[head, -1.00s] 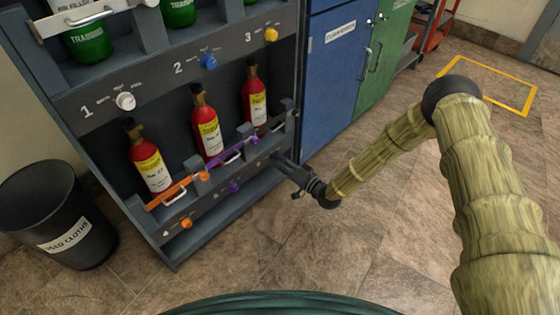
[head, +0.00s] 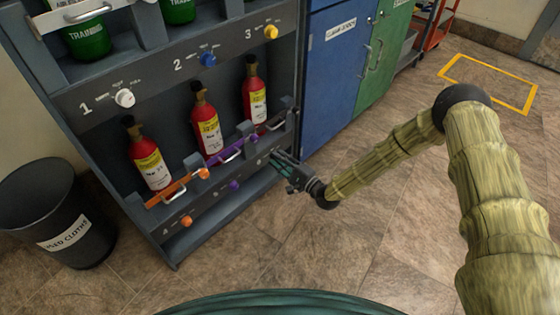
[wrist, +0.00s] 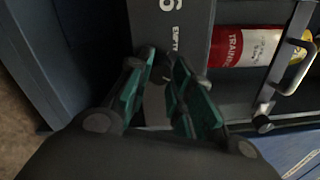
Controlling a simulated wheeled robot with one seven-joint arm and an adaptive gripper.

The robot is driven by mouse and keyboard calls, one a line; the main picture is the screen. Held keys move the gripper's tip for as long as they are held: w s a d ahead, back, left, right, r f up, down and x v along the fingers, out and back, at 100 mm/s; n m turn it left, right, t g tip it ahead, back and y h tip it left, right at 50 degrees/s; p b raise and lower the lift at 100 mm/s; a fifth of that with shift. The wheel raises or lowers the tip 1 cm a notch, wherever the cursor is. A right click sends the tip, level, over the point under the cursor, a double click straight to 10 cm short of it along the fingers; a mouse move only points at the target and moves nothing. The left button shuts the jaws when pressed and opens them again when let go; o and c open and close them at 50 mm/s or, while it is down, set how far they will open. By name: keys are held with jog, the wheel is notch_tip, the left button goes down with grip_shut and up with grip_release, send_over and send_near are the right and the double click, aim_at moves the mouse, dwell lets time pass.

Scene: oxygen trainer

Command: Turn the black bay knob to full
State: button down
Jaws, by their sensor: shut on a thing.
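The black bay knob (wrist: 161,74) is at the bay marked 6 in the wrist view, mostly covered by my fingers. My gripper (wrist: 163,78) is shut on it, one green-padded finger on each side. In the head view my gripper (head: 277,163) is at the lower right front of the grey rack (head: 225,205), and the knob is hidden behind the fingers. The "EMPTY" word of the knob's scale shows beside the fingers in the wrist view. I cannot tell the knob's setting.
An orange knob (head: 187,221) and a purple knob (head: 234,185) sit on the same lower panel. Red bottles, one of them (head: 254,95) at the right, stand above behind barred handles. A blue cabinet (head: 325,90) is right of the rack. A black bin (head: 60,225) stands left.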

jog(key=m+b, duration=0.1)
jog(key=m, duration=0.4)
jog(key=shift+s+f+m, duration=0.1)
jog(key=shift+s+m, duration=0.05)
jog(key=shift+m, duration=0.25)
dwell(0.4)
jog(key=c, duration=1.2)
grip_release()
jog(key=shift+c, duration=0.2)
jog(key=v, duration=1.2)
jog(key=shift+a, duration=0.1)
jog(key=shift+s, duration=0.1)
